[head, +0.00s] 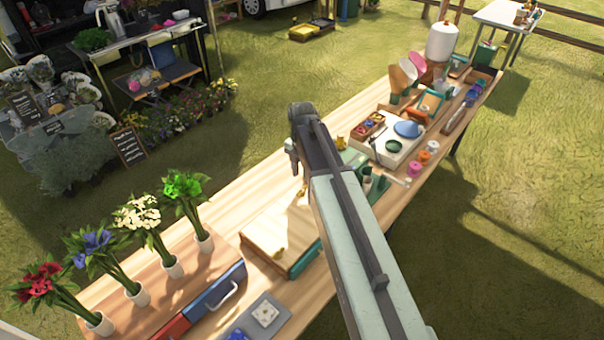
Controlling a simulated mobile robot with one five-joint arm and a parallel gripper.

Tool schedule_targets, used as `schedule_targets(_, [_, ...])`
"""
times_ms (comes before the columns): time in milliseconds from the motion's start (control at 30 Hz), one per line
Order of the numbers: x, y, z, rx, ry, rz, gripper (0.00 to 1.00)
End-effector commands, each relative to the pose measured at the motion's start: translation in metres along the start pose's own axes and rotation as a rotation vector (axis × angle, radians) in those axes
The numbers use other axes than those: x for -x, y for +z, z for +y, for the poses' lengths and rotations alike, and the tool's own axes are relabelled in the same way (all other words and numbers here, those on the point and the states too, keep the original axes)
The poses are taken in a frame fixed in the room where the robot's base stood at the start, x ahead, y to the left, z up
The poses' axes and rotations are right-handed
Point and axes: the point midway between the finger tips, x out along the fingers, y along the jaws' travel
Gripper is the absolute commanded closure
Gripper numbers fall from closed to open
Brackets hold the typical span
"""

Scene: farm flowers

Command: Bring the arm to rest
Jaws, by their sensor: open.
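My arm reaches up from the bottom right of the head view, over the long wooden table (330,135). My gripper (296,168) is at the far, dark end of the arm, pointing down above the table. It is small in the picture and partly hidden by the arm's end, but it is open. I see nothing held in it.
Flowers in white vases, among them a red bunch (40,284) and a green bunch (185,188), stand at the table's left end. A white box (388,153) and several spools stand right of the arm.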

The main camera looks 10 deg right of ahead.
Motion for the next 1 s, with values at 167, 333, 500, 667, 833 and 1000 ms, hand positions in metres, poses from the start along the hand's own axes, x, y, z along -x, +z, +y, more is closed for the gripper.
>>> schedule_targets(167, [-0.002,0.0,0.0,0.0,0.0,0.0,0.57])
schedule_targets(333, [-0.002,0.0,0.0,0.0,0.0,0.0,0.57])
schedule_targets(500, [-0.004,-0.019,-0.023,-0.011,0.0,0.0,0.57])
schedule_targets(667, [-0.006,-0.046,-0.058,-0.384,0.0,0.0,0.57])
schedule_targets(833, [-0.006,-0.068,-0.086,-0.907,0.0,0.001,0.57])
schedule_targets(1000, [-0.006,-0.086,-0.11,-1.529,0.0,0.001,0.57])
